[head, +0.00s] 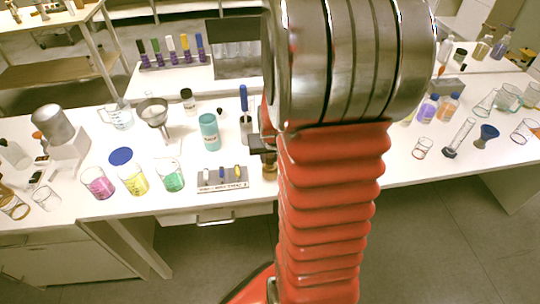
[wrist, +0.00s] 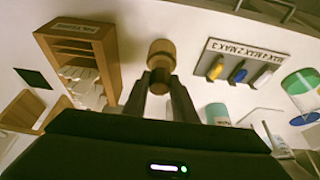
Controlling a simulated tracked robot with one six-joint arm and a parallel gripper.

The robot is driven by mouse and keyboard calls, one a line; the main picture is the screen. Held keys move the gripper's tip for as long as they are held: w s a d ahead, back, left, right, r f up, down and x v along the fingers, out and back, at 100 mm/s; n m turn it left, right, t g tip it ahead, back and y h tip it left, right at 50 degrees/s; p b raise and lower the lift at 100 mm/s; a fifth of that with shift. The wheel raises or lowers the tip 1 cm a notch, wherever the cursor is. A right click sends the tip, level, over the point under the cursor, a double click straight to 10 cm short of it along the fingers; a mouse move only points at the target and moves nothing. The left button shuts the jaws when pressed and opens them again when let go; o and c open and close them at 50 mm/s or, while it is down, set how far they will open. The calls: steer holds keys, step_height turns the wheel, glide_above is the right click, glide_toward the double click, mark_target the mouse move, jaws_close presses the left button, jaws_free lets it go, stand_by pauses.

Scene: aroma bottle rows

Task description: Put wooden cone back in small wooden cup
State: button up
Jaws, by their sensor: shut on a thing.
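My gripper (wrist: 163,88) points at the table in the wrist view, its two dark fingers close together on a brown wooden piece. This piece, which looks like the wooden cone (wrist: 158,82), shows only as a dark part between the fingertips. Just beyond the tips is a round, lighter wooden body that looks like the small wooden cup (wrist: 161,50). I cannot tell whether cone and cup touch. In the head view my gripper (head: 264,145) is mostly behind my red arm, with the brown wooden cup (head: 269,168) just below it near the table's front edge.
A labelled holder (wrist: 262,57) with white, blue and yellow pieces lies right of the cup in the wrist view. A wooden rack (wrist: 112,68) stands left. In the head view a teal bottle (head: 209,132) and a green beaker (head: 170,176) stand left of my arm.

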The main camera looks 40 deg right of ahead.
steer(key=o, duration=1.1)
steer(key=v, duration=1.3)
steer(key=shift+r, duration=0.4)
steer(key=shift+s, duration=0.1)
stand_by(0.3)
steer(key=s+a+r+n+y, duration=0.1)
steer(key=s+a+r+n, duration=0.1)
steer(key=a, duration=0.6)
steer(key=s+a+r+n+t+y, duration=0.1)
steer(key=a+r+n, duration=0.1)
steer(key=a, duration=0.6)
steer(key=s+a+r+n, duration=0.2)
steer(key=a+r, duration=0.2)
steer(key=a, duration=0.4)
steer(key=shift+s+n+t+y, duration=0.3)
steer(key=shift+n+t+y, duration=0.1)
